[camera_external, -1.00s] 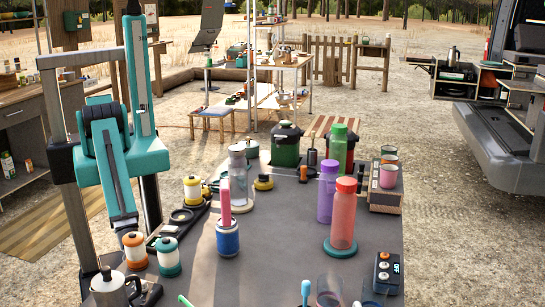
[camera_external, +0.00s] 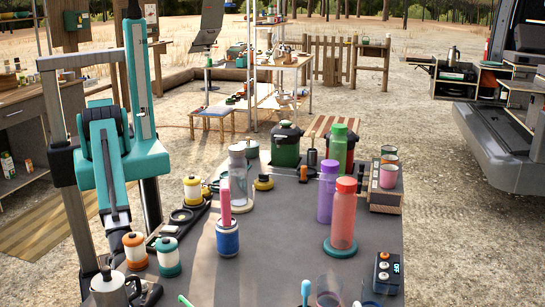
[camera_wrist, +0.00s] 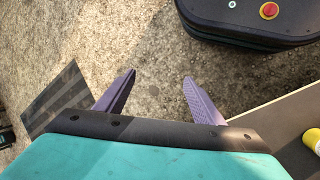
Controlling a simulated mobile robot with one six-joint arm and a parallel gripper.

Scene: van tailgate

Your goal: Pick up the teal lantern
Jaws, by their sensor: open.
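The teal lantern (camera_external: 168,257) stands upright near the left edge of the dark table, with teal top and base and a cream middle. It is not recognisable in the wrist view. In the wrist view my gripper (camera_wrist: 158,78) is open and empty, its two purple fingers spread above gravel ground. In the outside view my arm hangs down left of the lantern; its fingers cannot be made out there.
An orange lantern (camera_external: 135,250) stands just left of the teal one, with a metal kettle (camera_external: 112,288) in front. A blue can (camera_external: 228,239) with a pink top piece is to the right. A yellow thing (camera_wrist: 313,138) shows at the wrist view's right edge.

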